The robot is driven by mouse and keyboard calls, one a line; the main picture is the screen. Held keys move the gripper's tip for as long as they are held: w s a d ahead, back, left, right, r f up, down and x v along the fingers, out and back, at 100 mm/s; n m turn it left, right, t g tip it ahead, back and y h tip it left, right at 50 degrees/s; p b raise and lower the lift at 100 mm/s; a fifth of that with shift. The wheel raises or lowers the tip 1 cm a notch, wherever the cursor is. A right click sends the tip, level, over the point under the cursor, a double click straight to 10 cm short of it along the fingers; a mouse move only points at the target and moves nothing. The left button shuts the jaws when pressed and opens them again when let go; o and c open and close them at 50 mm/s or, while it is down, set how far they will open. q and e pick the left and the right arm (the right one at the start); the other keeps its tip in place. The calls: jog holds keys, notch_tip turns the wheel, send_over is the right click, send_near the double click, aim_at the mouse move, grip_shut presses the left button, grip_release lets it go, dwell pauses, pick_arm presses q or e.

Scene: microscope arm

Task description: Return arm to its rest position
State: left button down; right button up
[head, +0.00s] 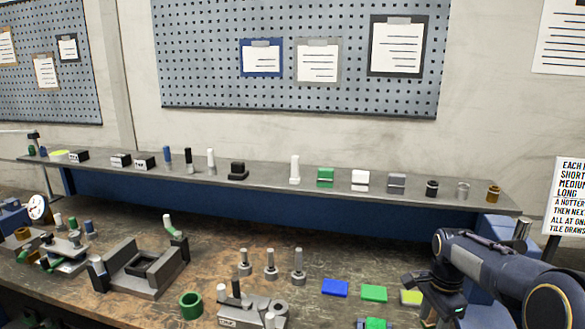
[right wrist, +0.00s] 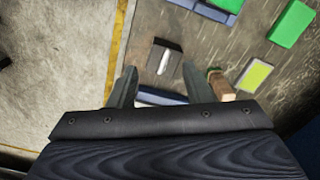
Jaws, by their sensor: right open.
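My right arm (head: 495,270) reaches in from the lower right of the head view, over the right end of the workbench. Its gripper (head: 436,312) points down near the bench's front, partly cut off by the frame edge. In the right wrist view the two fingers of the right gripper (right wrist: 160,70) are spread apart with nothing held between them. A small dark block with a white slot (right wrist: 165,62) lies on the bench below, seen between the fingertips. A brown-and-tan piece (right wrist: 220,84) shows beside the right finger, apart or touching I cannot tell. My left gripper is not in view.
Blue (head: 335,288), green (head: 374,293) and yellow-green (head: 411,297) tiles lie left of the right gripper. Several grey posts, a green ring (head: 191,305) and a grey fixture (head: 140,268) stand further left. A raised shelf (head: 265,177) with small parts runs behind.

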jog(key=s+a+r+n+t+y, duration=0.15)
jog(key=s+r+n, duration=0.25)
jog(key=s, duration=0.4)
jog(key=s+a+r+n+t+y, duration=0.1)
jog(key=s+a+r+n+t, duration=0.2)
jog(key=s, duration=0.4)
jog(key=s+a+f+n, duration=0.1)
jog(key=s+a+n, duration=0.2)
jog(key=s, duration=0.3)
jog(key=s+a+f+n+y, duration=0.1)
jog(key=s+a+n, duration=0.2)
jog(key=s, duration=0.4)
jog(key=shift+a+f+n+t, duration=0.15)
jog(key=shift+a+n+t, duration=0.1)
jog(key=shift+n+t, duration=0.3)
